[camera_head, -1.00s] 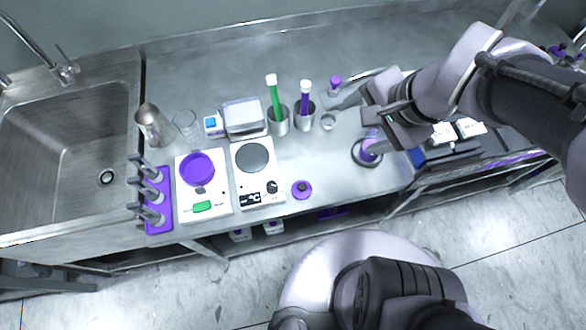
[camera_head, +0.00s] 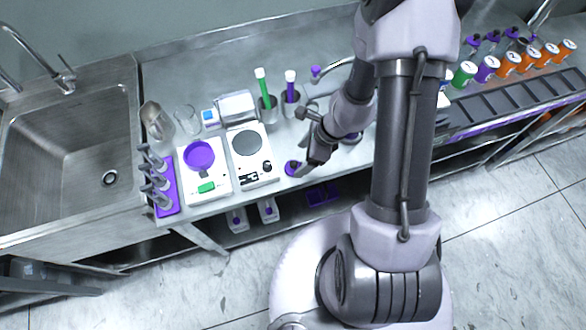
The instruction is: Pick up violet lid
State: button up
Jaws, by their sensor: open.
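The violet lid (camera_head: 291,168) is a small round purple disc with a dark knob. It lies on the steel counter near its front edge, just right of the white hot plate. My gripper (camera_head: 303,168) is low over the counter at the lid's right side, with its open fingers close to it. Part of the lid is hidden by the fingers, and I cannot tell whether they touch it.
A white hot plate (camera_head: 265,178) and a scale with a purple dish (camera_head: 199,155) stand to the left. Cups with a green tube (camera_head: 264,88) and a violet tube (camera_head: 290,88) stand behind. Numbered cans (camera_head: 487,68) and a black slotted rack (camera_head: 510,98) are at right.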

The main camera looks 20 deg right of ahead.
aim_at(297, 164)
jog(key=b+x, duration=0.2)
jog(key=x, duration=0.3)
jog(key=shift+s+d+f, duration=0.1)
jog(key=shift+s+d, duration=0.05)
jog(key=shift+s, duration=0.05)
jog(key=shift+c, duration=0.4)
jog(key=c, duration=1.3)
jog(key=shift+c, duration=0.2)
jog(key=shift+r, duration=0.25)
